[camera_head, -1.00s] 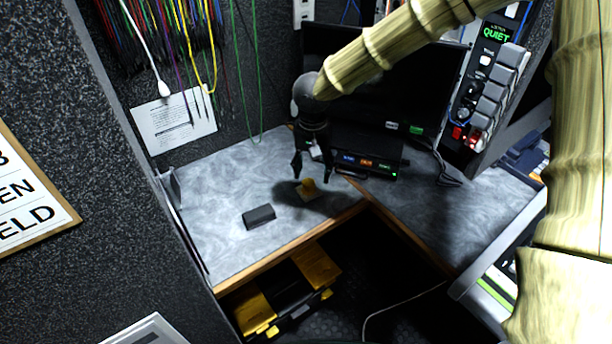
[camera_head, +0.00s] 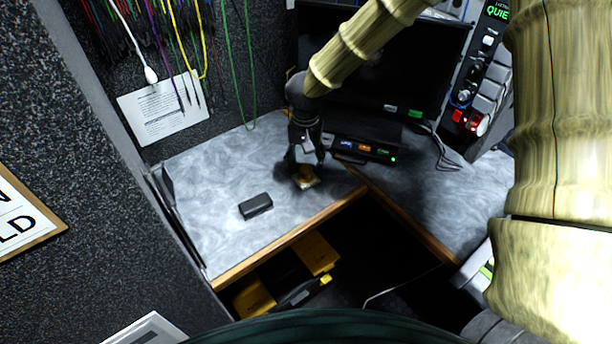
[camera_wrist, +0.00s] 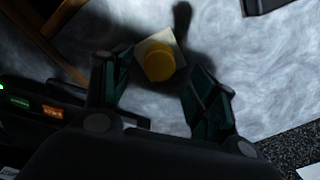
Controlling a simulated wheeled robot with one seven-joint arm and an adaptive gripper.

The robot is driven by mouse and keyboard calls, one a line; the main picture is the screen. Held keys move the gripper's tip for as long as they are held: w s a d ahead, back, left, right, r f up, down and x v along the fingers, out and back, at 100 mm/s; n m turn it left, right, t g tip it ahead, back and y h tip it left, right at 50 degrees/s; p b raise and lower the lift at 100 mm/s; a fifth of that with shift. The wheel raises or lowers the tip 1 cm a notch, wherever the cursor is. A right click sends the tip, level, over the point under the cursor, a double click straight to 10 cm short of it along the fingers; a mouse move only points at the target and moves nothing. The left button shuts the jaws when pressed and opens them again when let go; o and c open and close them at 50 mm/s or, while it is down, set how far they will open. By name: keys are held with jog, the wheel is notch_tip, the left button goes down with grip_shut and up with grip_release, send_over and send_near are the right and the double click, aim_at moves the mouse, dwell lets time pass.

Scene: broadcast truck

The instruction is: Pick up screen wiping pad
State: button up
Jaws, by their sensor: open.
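A small pale square pad with a round yellow knob on top, which looks like the screen wiping pad (camera_head: 309,184), lies on the grey desk. In the wrist view the pad (camera_wrist: 151,43) shows its pale corners around the yellow knob (camera_wrist: 160,63). My gripper (camera_head: 305,161) points down just above the pad, fingers spread. In the wrist view my open gripper (camera_wrist: 158,72) has one finger to each side of the knob, with visible gaps. Nothing is held. Whether the fingertips are level with the knob I cannot tell.
A dark rectangular block (camera_head: 255,206) lies left of the pad. A dark monitor (camera_head: 420,70) and a black box with lit buttons (camera_head: 366,148) stand behind and right. The desk (camera_head: 205,190) is clear to the left. A yellow-black case (camera_head: 318,254) sits below its wooden front edge.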

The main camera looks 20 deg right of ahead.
aim_at(306, 169)
jog(key=shift+f, duration=2)
jog(key=c, duration=1.2)
